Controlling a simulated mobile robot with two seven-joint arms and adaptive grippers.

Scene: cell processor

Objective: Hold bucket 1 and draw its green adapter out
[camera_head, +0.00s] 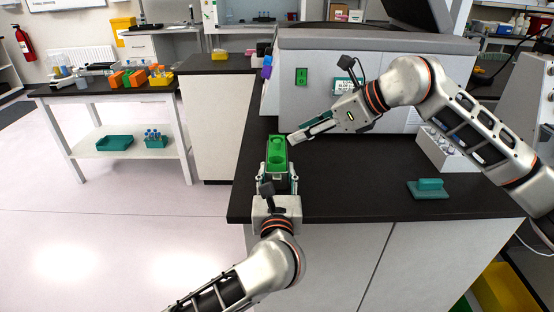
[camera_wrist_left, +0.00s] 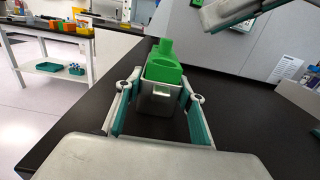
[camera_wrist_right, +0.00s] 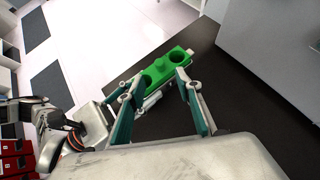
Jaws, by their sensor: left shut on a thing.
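Bucket 1, a grey metal box (camera_wrist_left: 157,103), sits between the fingers of my left gripper (camera_head: 277,178) over the front left of the dark bench. The left fingers close on its two sides. The green adapter (camera_head: 277,157) with round wells sits in the bucket, its top showing above the rim; it also shows in the left wrist view (camera_wrist_left: 164,70). My right gripper (camera_head: 297,136) is just above and right of the adapter's far end, apart from it. In the right wrist view its fingers are spread and empty, with the adapter (camera_wrist_right: 160,70) beyond the tips.
A large grey machine (camera_head: 400,85) stands along the back of the bench (camera_head: 340,180). A white box of tubes (camera_head: 440,150) and a teal block (camera_head: 428,188) lie to the right. The bench's front left edge is close to the bucket. The bench between bucket and teal block is clear.

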